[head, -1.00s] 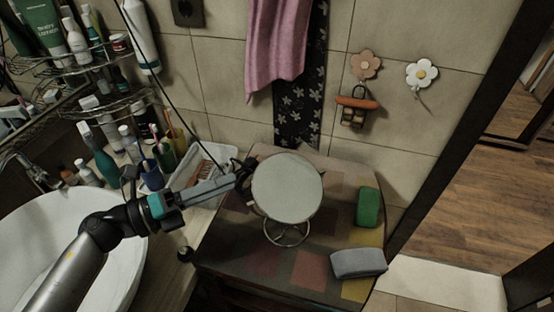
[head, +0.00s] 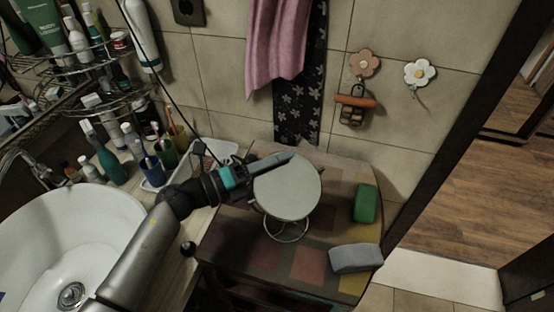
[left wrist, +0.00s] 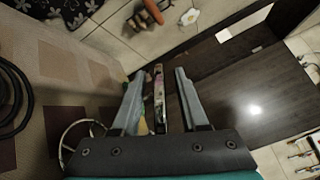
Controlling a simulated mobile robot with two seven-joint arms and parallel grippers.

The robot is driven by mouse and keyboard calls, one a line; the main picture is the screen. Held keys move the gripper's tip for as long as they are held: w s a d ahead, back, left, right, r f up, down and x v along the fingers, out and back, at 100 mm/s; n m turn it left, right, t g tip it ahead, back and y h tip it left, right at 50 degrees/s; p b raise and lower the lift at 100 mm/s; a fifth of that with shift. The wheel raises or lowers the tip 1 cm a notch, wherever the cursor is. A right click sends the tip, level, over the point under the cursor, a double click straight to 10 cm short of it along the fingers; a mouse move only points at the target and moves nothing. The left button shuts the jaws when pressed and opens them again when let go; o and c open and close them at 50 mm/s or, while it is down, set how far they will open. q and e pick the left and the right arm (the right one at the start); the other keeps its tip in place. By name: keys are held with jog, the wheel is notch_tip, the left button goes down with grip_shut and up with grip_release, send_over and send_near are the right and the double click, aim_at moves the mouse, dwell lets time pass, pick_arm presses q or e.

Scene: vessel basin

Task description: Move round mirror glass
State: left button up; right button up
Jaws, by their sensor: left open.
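The round mirror glass (head: 287,192) stands tilted on its wire stand (head: 287,229) on the patterned cabinet top. In the left wrist view the mirror glass (left wrist: 158,95) shows nearly edge-on as a narrow strip between the two fingers. My left gripper (head: 272,163) is at the mirror's upper left edge, with one finger lying across its face in the head view. It is open, with a visible gap on each side of the strip in the left wrist view (left wrist: 161,72). The other finger is mostly hidden in the head view. My right gripper is not in view.
A green block (head: 366,203) and a grey sponge-like block (head: 355,258) lie right of the mirror. A white tray (head: 221,150) and several bottles stand left. A white basin (head: 40,240) is at lower left. A pink towel (head: 277,50) hangs behind.

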pick_arm(q)
grip_shut()
dwell(1.3)
